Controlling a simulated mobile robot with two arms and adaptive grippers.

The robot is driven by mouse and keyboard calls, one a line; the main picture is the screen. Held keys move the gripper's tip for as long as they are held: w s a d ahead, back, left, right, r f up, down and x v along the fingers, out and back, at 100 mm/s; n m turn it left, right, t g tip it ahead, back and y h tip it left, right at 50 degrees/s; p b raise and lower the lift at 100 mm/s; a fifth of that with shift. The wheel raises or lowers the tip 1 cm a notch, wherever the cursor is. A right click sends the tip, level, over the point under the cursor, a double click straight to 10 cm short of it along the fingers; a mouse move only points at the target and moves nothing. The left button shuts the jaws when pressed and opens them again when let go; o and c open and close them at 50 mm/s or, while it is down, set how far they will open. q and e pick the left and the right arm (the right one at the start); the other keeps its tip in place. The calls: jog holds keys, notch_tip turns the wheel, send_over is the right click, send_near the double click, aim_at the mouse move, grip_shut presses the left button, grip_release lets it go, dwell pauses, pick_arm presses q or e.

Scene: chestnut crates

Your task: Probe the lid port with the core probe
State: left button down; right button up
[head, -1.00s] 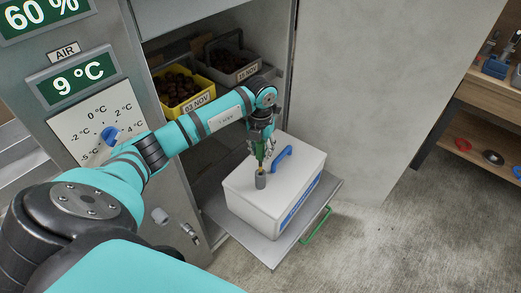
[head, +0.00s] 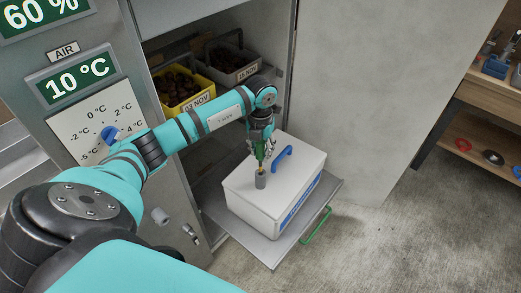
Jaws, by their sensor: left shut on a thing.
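A white box (head: 250,206) with a pale lid and a blue handle (head: 282,158) sits on a pulled-out metal shelf. A grey cylindrical port (head: 260,182) stands up from the lid near its left side. My left gripper (head: 263,149) is above the port, pointing down, shut on the core probe, whose green grip (head: 259,152) shows between the fingers. The probe's lower end is at the top of the port; I cannot tell how deep it is. My right gripper is not in view.
The shelf (head: 272,256) has a green handle (head: 316,226) at its front. Behind, a yellow crate (head: 197,101) and a grey crate (head: 247,72) hold dark chestnuts. A dial and a 10 °C air display (head: 80,78) are on the left. Open floor lies to the right.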

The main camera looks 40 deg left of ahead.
aim_at(261, 171)
pick_arm(q)
jog(key=shift+f+b, duration=0.55)
jog(key=shift+f, duration=0.2)
jog(key=shift+f+b, duration=2.5)
jog(key=shift+f, duration=0.85)
jog(key=c, duration=0.9)
grip_release()
jog(key=shift+r, duration=0.1)
notch_tip(261, 171, up, 12)
